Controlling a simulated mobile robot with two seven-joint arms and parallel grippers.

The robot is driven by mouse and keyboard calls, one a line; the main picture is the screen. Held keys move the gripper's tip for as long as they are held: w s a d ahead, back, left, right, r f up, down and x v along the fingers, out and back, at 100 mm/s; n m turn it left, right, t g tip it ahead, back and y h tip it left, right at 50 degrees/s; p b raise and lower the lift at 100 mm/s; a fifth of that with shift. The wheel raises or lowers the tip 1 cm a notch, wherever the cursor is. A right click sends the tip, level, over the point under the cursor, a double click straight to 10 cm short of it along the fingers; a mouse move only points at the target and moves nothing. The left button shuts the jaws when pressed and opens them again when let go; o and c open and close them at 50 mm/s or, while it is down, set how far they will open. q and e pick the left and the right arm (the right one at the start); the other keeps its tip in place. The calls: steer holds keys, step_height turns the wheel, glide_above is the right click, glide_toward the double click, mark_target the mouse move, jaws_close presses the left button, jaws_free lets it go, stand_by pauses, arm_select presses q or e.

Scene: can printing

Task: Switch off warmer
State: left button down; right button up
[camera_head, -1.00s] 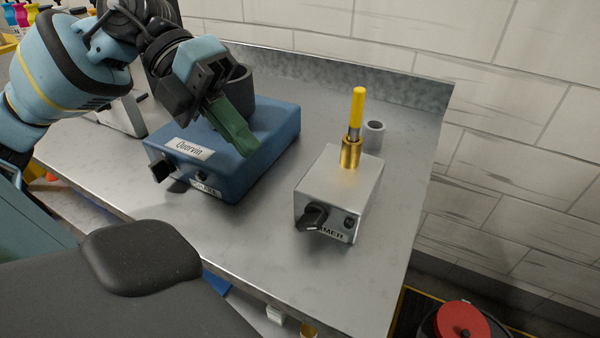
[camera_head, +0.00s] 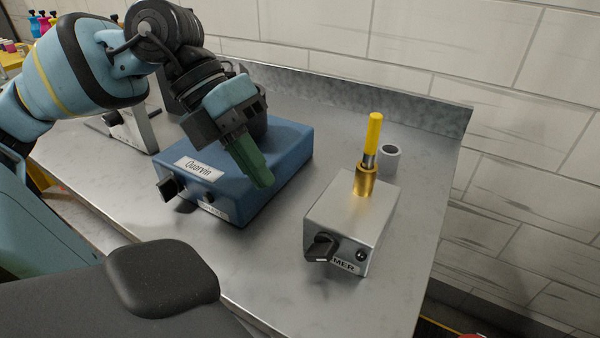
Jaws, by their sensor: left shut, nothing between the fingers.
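The warmer (camera_head: 352,219) is a silver box on the grey bench, right of centre, with a label ending in "MER" on its front. Its black knob (camera_head: 321,248) sticks out at the front left, beside a small dark round part (camera_head: 361,256). A brass holder (camera_head: 365,180) on its top holds a yellow-handled tool (camera_head: 373,134) upright. My left gripper (camera_head: 262,181) has green fingers, shut and empty, pointing down and right over the blue box, left of the warmer and apart from it. My right gripper is out of view.
A blue box (camera_head: 240,205) labelled "Quorvin" stands left of the warmer, with a black knob on its front. A small grey cup (camera_head: 389,158) stands behind the warmer. Bare bench (camera_head: 270,260) lies in front of and between the boxes. A tiled wall (camera_head: 430,50) closes the back.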

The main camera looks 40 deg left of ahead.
mark_target(313, 248)
arm_select(q)
steer(key=p+x, duration=0.3)
steer(key=x, duration=0.7)
steer(key=shift+w+d+p, duration=0.1)
steer(key=shift+p, duration=0.2)
steer(key=shift+d+f, duration=0.2)
steer(key=shift+f, duration=0.2)
steer(key=shift+w, duration=0.1)
steer(key=shift+w, duration=0.1)
